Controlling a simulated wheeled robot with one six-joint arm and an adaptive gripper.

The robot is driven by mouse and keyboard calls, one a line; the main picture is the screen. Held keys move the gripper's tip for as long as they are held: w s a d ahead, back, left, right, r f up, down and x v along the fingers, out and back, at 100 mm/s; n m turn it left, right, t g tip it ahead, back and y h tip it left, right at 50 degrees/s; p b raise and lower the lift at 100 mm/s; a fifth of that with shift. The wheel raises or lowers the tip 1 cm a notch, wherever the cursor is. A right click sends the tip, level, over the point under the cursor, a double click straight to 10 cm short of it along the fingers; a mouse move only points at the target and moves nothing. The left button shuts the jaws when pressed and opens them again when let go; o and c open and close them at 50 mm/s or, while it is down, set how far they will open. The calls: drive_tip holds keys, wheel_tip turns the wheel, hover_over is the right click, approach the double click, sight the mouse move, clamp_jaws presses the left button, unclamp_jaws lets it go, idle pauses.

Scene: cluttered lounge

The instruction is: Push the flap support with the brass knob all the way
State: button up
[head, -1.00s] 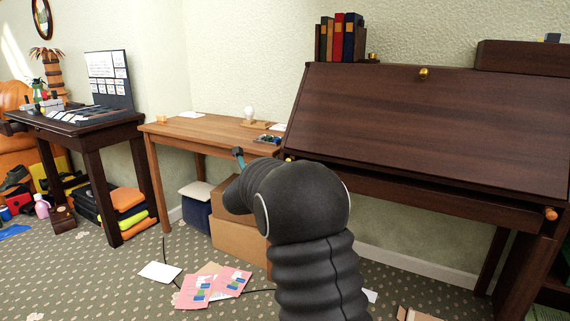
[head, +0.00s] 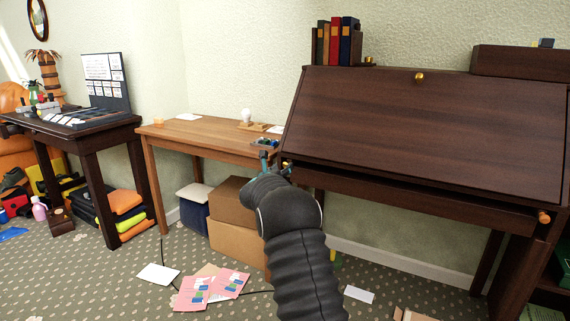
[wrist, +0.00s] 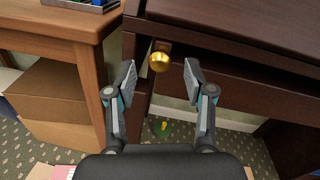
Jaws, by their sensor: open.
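The dark wooden desk has a closed slanted flap (head: 430,135) with a small brass knob near its top edge. In the wrist view, a brass knob (wrist: 159,62) sits on the end of a flap support at the desk's left front. My gripper (wrist: 159,78) is open, with one finger on each side of this knob in the picture. I cannot tell whether it touches the knob. In the head view my gripper (head: 276,163) is at the desk's left front corner, and my arm hides that knob. An orange-brown knob (head: 544,217) is on the right support.
A lighter wooden table (head: 215,136) stands close on the left, with a tray of small items (head: 266,142) near its right edge. Cardboard boxes (head: 235,223) are under it. Pink papers (head: 210,288) lie on the carpet. Books (head: 338,40) stand on the desk top.

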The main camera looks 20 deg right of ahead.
sight(284, 165)
drive_tip(key=shift+p+x, duration=0.35)
drive_tip(key=shift+x, duration=1.4)
clamp_jaws()
drive_tip(key=shift+a, duration=0.1)
